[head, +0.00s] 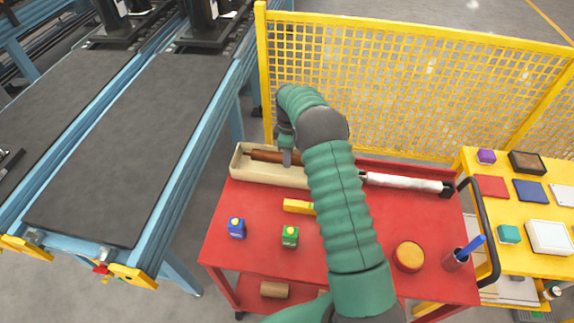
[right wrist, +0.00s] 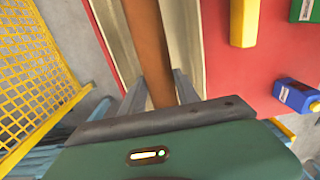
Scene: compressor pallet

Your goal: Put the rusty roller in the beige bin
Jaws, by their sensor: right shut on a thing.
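The rusty roller (head: 262,155) is a brown rod lying lengthwise within the outline of the long beige bin (head: 270,176), at the back left of the red cart. My right gripper (head: 288,157) comes down over the bin and is shut on the rusty roller. In the right wrist view the roller (right wrist: 147,45) runs between the two fingers (right wrist: 158,92), with the bin's walls (right wrist: 182,35) on both sides. I cannot tell whether the roller touches the bin's floor. My arm hides the bin's right end. My left gripper is not in view.
The red cart top (head: 262,205) holds a yellow block (head: 298,206), a blue bottle (head: 236,228), a green bottle (head: 290,236), a white roll (head: 405,182) and an orange disc (head: 408,256). A yellow mesh fence (head: 400,80) stands behind. A conveyor (head: 130,150) is at left.

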